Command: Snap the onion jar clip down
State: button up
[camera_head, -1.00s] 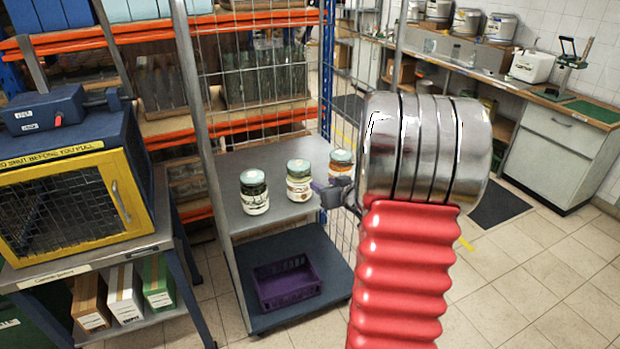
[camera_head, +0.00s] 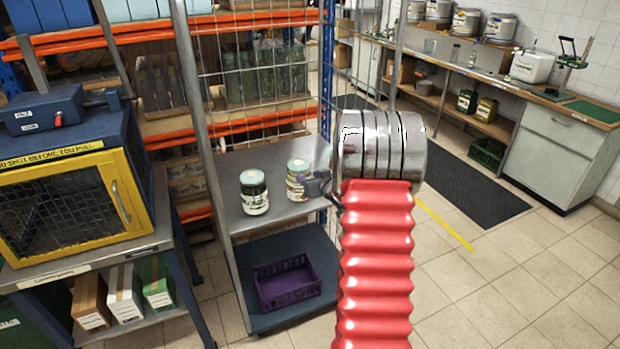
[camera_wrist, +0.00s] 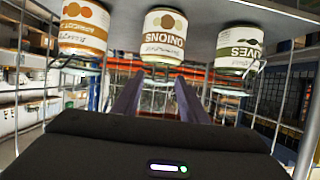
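The onion jar (camera_wrist: 163,32) is in the middle of the wrist view, its label upside down. It stands on the shelf beside the olives jar (camera_wrist: 239,46) and the apricot jar (camera_wrist: 84,29). In the head view the onion jar (camera_head: 297,184) is the right one of two visible jars, partly covered by my gripper (camera_head: 318,186); the olives jar (camera_head: 254,193) is left of it. In the wrist view my gripper (camera_wrist: 162,82) has its two fingers apart and empty, pointing towards the onion jar's lid end. Contact and the onion clip's position cannot be made out.
The jars stand on a grey shelf (camera_head: 235,219) with wire mesh behind it. A purple crate (camera_head: 286,284) sits on the lower shelf. A yellow-fronted cage box (camera_head: 75,205) stands on a bench at the left. Floor is open at the right.

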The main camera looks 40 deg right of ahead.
jog(key=shift+w+f, duration=0.1)
jog(key=shift+w, duration=0.15)
jog(key=shift+c, duration=0.3)
